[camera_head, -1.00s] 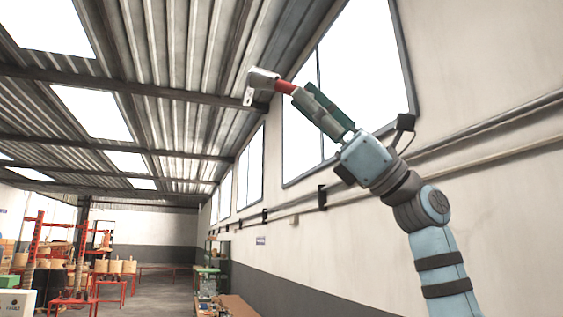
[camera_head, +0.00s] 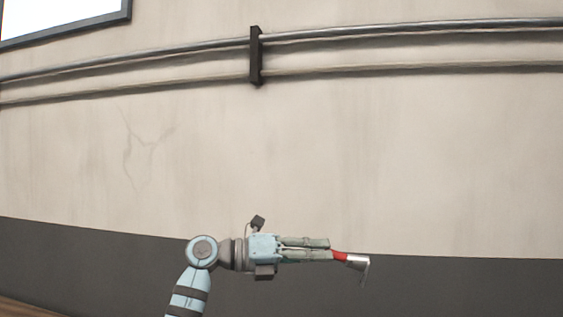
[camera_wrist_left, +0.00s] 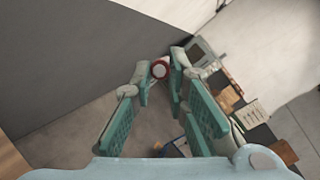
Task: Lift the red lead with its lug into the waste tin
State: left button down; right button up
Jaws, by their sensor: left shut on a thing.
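My left gripper (camera_head: 328,249) is stretched out to the right in the head view, in front of the wall. It is shut on the red lead (camera_head: 341,256), which sticks out past the fingertips. The silver lug (camera_head: 357,263) is at the lead's far end, with a thin part pointing down. In the left wrist view the red lead (camera_wrist_left: 160,69) shows nearly end-on, as a red ring between the fingertips of the left gripper (camera_wrist_left: 162,74). I cannot make out the waste tin in any view. My right gripper is not in view.
A wall with pipes (camera_head: 160,52) and a dark lower band (camera_head: 470,285) fills the head view. The left wrist view shows a grey box-like object (camera_wrist_left: 201,52), brown blocks (camera_wrist_left: 230,92) and a pale sheet (camera_wrist_left: 250,113) below, to the right. Grey floor (camera_wrist_left: 75,135) lies at lower left.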

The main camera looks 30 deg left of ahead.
pick_arm(q)
jog(key=s+a+f+g+y+b, duration=0.1)
jog(key=a+f+y, duration=0.3)
jog(key=f, duration=1)
jog(key=s+a+f+g+y+b, duration=0.1)
jog(key=a+f+g+y+b, duration=0.2)
jog(key=f, duration=1.1)
jog(key=s+a+f+m+g+y+b, duration=0.1)
jog(key=a+f+y, duration=0.4)
jog(key=f, duration=0.9)
jog(key=shift+a+g+b, duration=0.6)
jog(key=shift+g+b, duration=0.25)
jog(key=shift+g, duration=0.05)
jog(key=shift+r, duration=0.15)
jog(key=shift+f+b, duration=1.4)
jog(key=shift+f, duration=1.3)
